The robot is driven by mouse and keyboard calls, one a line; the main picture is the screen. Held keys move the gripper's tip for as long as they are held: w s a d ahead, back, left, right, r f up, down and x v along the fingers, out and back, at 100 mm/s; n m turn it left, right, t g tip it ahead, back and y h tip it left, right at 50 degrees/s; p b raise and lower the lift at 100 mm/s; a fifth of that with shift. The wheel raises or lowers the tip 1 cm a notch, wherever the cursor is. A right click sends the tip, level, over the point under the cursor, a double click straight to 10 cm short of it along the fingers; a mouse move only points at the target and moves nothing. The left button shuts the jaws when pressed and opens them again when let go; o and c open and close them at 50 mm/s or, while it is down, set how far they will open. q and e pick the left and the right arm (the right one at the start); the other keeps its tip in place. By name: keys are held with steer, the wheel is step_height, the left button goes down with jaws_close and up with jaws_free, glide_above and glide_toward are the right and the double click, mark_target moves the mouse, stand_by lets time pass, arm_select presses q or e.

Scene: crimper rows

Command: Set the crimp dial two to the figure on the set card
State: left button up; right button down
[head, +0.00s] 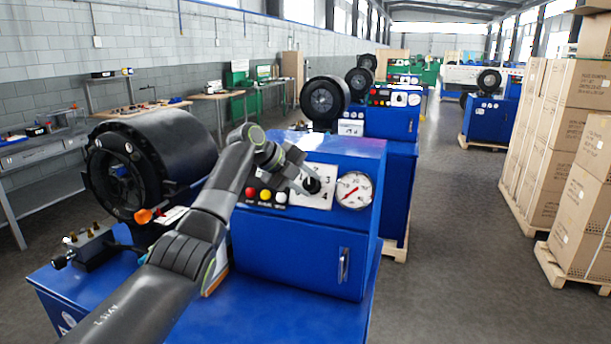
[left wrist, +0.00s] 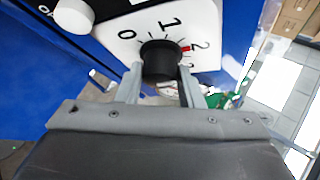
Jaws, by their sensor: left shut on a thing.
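The crimp dial is a black knob (left wrist: 160,60) on a white plate (head: 322,202) with black figures, on the front of the nearest blue machine. In the left wrist view the figures 0, 1 and 2 show on the plate (left wrist: 204,22). A red mark at the knob's edge points at or very near the 2. My left gripper (head: 308,182) is shut on the knob, one finger on each side, as the left wrist view (left wrist: 160,80) shows. I cannot make out a set card with a readable figure. My right gripper is not in view.
A round gauge (head: 354,190) sits right of the dial, and red, yellow and white buttons (head: 265,195) sit left of it. A big black crimping head (head: 150,160) stands at left. More blue machines stand behind. Stacked cartons (head: 570,150) stand right, with open floor between.

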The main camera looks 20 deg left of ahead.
arm_select(q)
steer(key=shift+r+m+p, duration=0.1)
steer(key=shift+m+p, duration=0.2)
steer(key=shift+m, duration=0.1)
stand_by(0.3)
steer(key=o, duration=1)
steer(key=b+v, duration=0.4)
steer(key=v, duration=1.3)
steer(key=shift+d+r, duration=0.15)
steer(key=shift+r, duration=0.2)
steer(key=shift+w, duration=0.1)
